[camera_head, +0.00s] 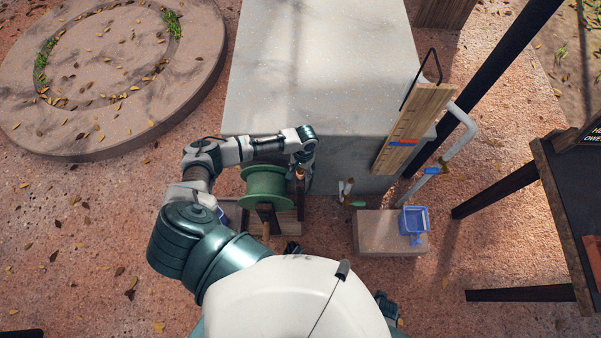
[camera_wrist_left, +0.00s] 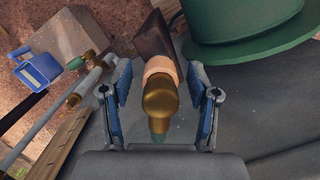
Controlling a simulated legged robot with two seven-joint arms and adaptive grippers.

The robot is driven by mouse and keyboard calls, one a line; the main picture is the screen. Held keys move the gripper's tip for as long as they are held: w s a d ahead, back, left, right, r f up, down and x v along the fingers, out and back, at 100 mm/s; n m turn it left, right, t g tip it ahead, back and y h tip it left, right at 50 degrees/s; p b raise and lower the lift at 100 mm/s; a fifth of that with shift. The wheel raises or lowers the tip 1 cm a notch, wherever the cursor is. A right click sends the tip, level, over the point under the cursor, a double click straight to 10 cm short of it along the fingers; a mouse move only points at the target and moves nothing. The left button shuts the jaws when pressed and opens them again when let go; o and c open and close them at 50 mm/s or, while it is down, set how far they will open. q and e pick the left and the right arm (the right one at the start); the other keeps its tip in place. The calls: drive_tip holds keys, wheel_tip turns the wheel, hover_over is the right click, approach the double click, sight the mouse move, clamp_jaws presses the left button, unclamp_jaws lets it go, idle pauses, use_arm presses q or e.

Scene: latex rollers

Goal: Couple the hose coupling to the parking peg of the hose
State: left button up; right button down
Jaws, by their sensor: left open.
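My left gripper (camera_wrist_left: 162,104) is open, with one finger on each side of a brass fitting, likely the hose coupling (camera_wrist_left: 158,98). Gaps show between the fitting and both fingers. A copper-coloured collar (camera_wrist_left: 163,67) is at its far end, against a dark brown post (camera_wrist_left: 156,30), and a bit of green shows at its near end. I cannot tell how firmly fitting and collar are joined. In the head view, the left gripper (camera_head: 304,174) is at the post (camera_head: 300,203), right of the green hose reel (camera_head: 265,187). My right gripper is not in view.
The grey block (camera_head: 320,75) stands behind the reel. To the right are a wooden board (camera_head: 414,128), a grey pipe with a blue handle (camera_head: 432,170), and a stone slab (camera_head: 372,232) with a blue pail (camera_head: 413,222). A dark table (camera_head: 570,215) is at the far right.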

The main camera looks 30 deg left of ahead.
use_arm(q)
drive_tip(key=r, duration=0.3)
drive_tip(key=w+r, duration=0.1)
drive_tip(key=r, duration=0.6)
drive_tip(key=shift+w+a+r, duration=0.1)
drive_tip(key=shift+w+r, duration=0.25)
